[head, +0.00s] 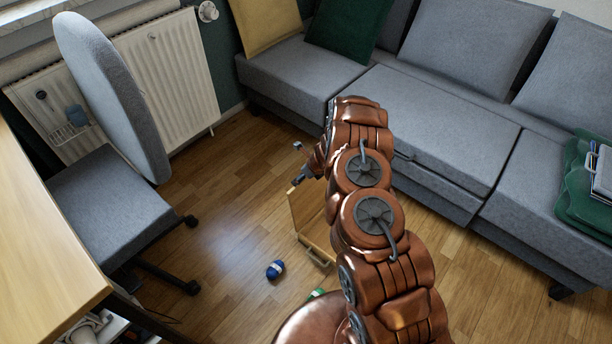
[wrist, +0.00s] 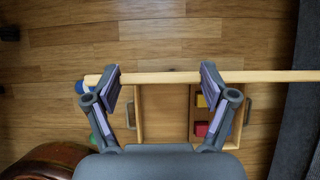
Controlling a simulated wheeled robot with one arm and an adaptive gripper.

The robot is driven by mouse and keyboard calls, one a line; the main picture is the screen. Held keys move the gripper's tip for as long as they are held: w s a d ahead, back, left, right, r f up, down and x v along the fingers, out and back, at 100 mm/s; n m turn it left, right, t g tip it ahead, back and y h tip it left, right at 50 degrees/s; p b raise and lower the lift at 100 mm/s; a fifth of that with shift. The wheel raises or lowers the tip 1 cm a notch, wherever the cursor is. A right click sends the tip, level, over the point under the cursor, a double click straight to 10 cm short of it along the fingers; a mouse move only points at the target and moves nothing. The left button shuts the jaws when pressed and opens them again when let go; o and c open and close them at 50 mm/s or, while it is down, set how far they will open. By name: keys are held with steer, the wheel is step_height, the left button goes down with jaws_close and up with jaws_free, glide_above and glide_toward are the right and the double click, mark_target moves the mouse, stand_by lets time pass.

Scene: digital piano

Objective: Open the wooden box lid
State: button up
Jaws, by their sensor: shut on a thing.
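The wooden box (head: 313,250) is on the floor, partly hidden by my arm in the head view. Its lid (head: 308,213) stands raised, roughly upright, at the gripper's end. In the wrist view the lid (wrist: 160,78) shows edge-on as a long pale strip. The open box (wrist: 165,140) shows beneath it, with red, yellow and blue blocks (wrist: 202,130) in its right compartment. My gripper (wrist: 162,76) is shut on the lid, its fingers set wide apart with the lid's edge between them. In the head view my gripper (head: 299,174) is small and the contact is unclear.
A blue ball-like item (head: 275,270) and a green one (head: 316,294) lie on the floor near the box. A grey sofa (head: 430,125) stands behind and right. A grey chair (head: 110,205) and desk (head: 45,240) are left.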

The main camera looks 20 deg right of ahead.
steer(key=shift+d+f, duration=0.15)
steer(key=o, duration=1.5)
steer(key=shift+d, duration=0.1)
steer(key=shift+v, duration=6.05)
